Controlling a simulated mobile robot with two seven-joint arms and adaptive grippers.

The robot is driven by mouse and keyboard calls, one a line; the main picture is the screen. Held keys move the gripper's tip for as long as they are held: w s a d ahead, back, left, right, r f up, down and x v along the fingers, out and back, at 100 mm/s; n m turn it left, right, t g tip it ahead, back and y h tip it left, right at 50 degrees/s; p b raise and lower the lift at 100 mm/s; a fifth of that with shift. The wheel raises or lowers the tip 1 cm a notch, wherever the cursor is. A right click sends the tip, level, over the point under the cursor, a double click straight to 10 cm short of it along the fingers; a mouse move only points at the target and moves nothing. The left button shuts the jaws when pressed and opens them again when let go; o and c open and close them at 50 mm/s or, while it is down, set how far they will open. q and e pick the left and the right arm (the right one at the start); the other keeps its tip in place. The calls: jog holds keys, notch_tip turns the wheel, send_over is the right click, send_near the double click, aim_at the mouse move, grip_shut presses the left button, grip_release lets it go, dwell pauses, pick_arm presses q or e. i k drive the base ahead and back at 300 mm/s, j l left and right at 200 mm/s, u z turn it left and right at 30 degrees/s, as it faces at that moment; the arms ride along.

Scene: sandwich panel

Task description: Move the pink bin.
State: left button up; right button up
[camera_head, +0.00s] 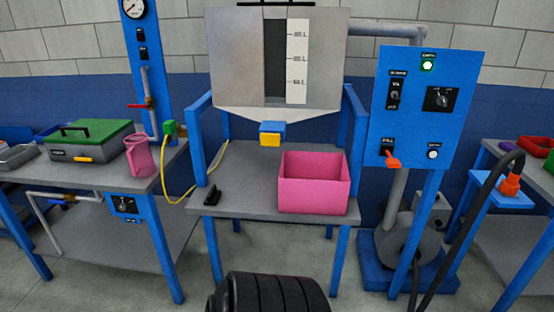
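The pink bin (313,196) is an open-topped box standing upright on the right part of the grey middle table (255,200), near its front edge. Its near wall faces me and its inside looks empty from what shows. Neither of my grippers is in view, and nothing touches the bin.
A hopper (235,60) with a yellow and blue outlet (270,134) hangs above the table, behind the bin. A small black object (212,195) lies at the table's left front. A blue control panel (420,110) stands at right. The left table (110,178) holds a pink jug (139,158).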

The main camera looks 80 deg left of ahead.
aim_at(319, 182)
jog(key=u, duration=2.4)
